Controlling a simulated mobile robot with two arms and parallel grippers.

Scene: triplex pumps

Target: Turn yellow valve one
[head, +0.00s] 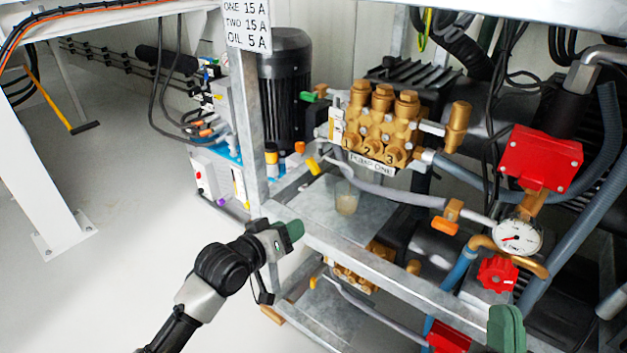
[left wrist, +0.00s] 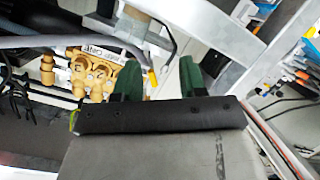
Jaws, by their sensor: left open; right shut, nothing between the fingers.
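The brass pump (head: 382,118) labelled "Pump One" sits on the upper shelf in the head view. It also shows upside down in the left wrist view (left wrist: 95,75). A small yellow valve handle (head: 314,166) is at the left end of the grey hose below this pump. My left gripper (head: 291,230) is open and empty, in front of the frame and below the yellow handle, apart from it. In the left wrist view, a yellow bit (left wrist: 153,78) shows between the open green fingers. My right gripper (head: 507,326) is at the lower right edge, shut and empty.
A metal post (head: 246,110) and shelf edge (head: 370,270) stand close to my left gripper. An orange-handled valve (head: 445,225), pressure gauge (head: 518,238) and red box (head: 541,158) are at the right. The floor (head: 120,250) at left is clear.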

